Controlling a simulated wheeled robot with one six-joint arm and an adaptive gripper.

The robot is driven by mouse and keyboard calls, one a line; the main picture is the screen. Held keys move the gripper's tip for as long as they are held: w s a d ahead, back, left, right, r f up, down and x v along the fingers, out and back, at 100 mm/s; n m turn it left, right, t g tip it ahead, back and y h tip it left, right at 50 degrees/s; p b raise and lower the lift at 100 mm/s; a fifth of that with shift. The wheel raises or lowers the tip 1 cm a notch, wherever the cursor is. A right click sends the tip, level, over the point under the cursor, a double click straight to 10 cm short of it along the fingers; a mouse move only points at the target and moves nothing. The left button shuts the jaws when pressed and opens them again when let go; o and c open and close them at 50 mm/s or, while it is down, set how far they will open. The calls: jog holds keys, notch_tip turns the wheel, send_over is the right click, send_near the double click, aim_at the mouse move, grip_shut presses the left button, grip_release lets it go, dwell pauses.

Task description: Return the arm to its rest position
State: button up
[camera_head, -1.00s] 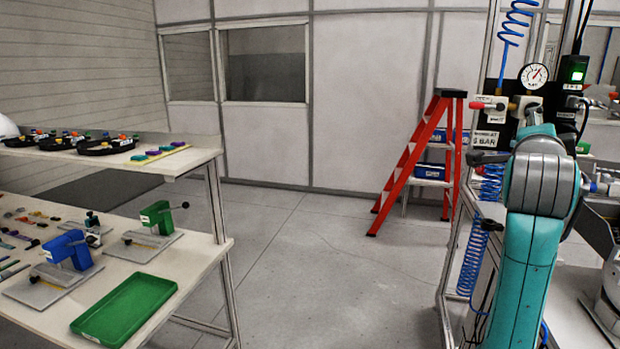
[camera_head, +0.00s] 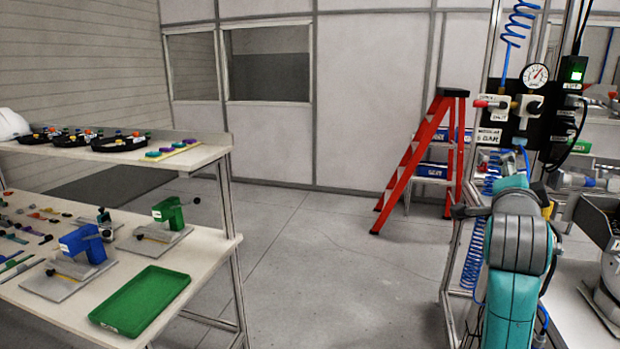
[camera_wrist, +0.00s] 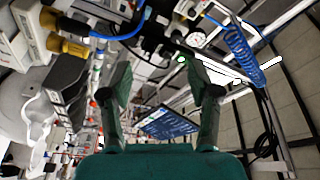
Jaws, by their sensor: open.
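My arm, teal and grey, stands at the right of the head view, folded in front of the gauge panel. My gripper cannot be made out in the head view. In the wrist view my gripper (camera_wrist: 162,90) shows two dark green fingers set wide apart, open. Nothing is held between the fingers. Behind them are the frame, a blue coiled hose (camera_wrist: 240,55) and a blue panel.
A two-level bench at the left bears a green tray (camera_head: 140,301), a blue fixture (camera_head: 84,243) and a green fixture (camera_head: 168,212). A red stepladder (camera_head: 412,165) stands at the back. A pressure gauge (camera_head: 535,76) hangs at right. The middle floor is clear.

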jog(key=s+a+f+n+y, duration=0.2)
jog(key=s+a+f+n, duration=0.1)
jog(key=f, duration=0.8)
jog(key=s+a+f+n+y, duration=0.2)
jog(key=s+a+f+n, duration=0.15)
jog(key=f, duration=0.65)
jog(key=s+a+f+n+y, duration=0.1)
jog(key=s+a+f+n, duration=0.25)
jog(key=f, duration=0.75)
jog(key=s+a+f+n+y, duration=0.1)
jog(key=s+a+f+n, duration=0.15)
jog(key=s+f, duration=0.4)
jog(key=s+a+f+n+y, duration=0.1)
jog(key=s+a+f+y, duration=0.15)
jog(key=s, duration=0.75)
jog(key=s+a+f+n+y, duration=0.15)
jog(key=s+a+f, duration=0.3)
jog(key=s, duration=0.45)
jog(key=s+a+r+n+g, duration=0.1)
jog(key=s+r+n, duration=0.1)
jog(key=s, duration=1.6)
jog(key=shift+s+n+y, duration=0.3)
jog(key=shift+s+n, duration=0.05)
jog(key=shift+n, duration=0.55)
jog(key=shift+a, duration=0.1)
